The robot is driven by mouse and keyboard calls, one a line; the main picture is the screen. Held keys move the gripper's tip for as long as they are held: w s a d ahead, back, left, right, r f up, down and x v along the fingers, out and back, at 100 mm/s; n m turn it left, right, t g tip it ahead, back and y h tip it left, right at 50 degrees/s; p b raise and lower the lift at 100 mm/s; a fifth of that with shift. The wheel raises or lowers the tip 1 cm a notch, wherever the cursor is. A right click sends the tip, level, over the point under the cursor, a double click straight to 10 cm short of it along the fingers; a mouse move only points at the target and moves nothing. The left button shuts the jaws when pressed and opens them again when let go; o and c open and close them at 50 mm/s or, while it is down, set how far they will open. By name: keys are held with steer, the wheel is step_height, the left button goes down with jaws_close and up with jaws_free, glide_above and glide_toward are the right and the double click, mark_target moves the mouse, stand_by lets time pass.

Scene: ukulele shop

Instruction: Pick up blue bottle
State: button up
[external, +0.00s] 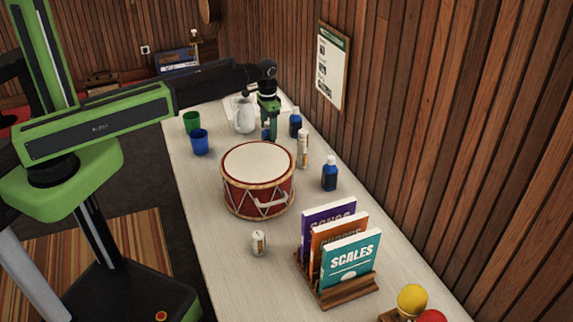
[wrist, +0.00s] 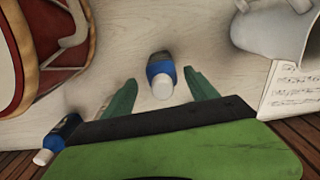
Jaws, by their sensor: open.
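A blue bottle with a white cap (wrist: 158,64) stands on the table in the wrist view, just ahead of and between my fingertips. My gripper (wrist: 160,82) is open, with one green finger on each side of it. In the external view my gripper (external: 270,132) points down over the far part of the table and hides most of this bottle. A second blue bottle (external: 295,125) stands to the right of my gripper near the wall. A dark blue bottle (wrist: 64,128) shows at the lower left of the wrist view. A third blue bottle (external: 329,176) stands nearer the camera.
A red drum (external: 258,182) stands in front of my gripper. A white pitcher (external: 244,116) is just left of it. A white bottle (external: 302,149), blue cup (external: 200,142) and green cup (external: 192,123) are nearby. Sheet music (wrist: 293,92) lies beside the pitcher. A wooden wall bounds the right.

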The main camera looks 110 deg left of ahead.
mark_target(265, 136)
steer(key=f+b, duration=0.5)
steer(key=shift+s+d+f, duration=0.15)
steer(key=shift+s+f, duration=0.05)
steer(key=shift+s, duration=0.15)
steer(key=shift+r, duration=0.2)
steer(key=shift+c, duration=0.4)
jaws_close()
